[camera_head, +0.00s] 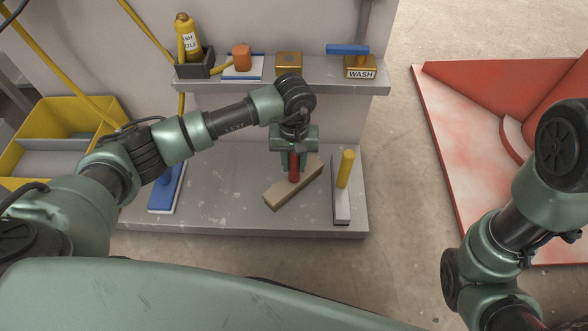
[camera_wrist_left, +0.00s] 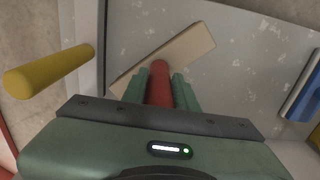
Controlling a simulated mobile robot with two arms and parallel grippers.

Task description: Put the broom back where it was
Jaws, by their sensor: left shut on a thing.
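The broom, with a short red handle and a tan block head (camera_head: 310,178), is on the lower grey shelf (camera_head: 230,215). Its head lies diagonally, at or close to the shelf surface; I cannot tell if it touches. My left gripper (camera_head: 293,164) points down and is shut on the red handle, which stands up between its fingers. In the left wrist view the red handle (camera_wrist_left: 159,88) is between the green fingers, with the tan head (camera_wrist_left: 190,47) beyond. My right gripper is out of view; only part of my right arm shows.
A yellow-handled tool (camera_head: 346,170) with a pale flat head stands close right of the broom. A blue tool (camera_head: 166,188) is at the shelf's left. The upper shelf (camera_head: 225,88) holds a yellow bottle (camera_head: 187,38) and several small items. A red panel (camera_head: 450,140) is right.

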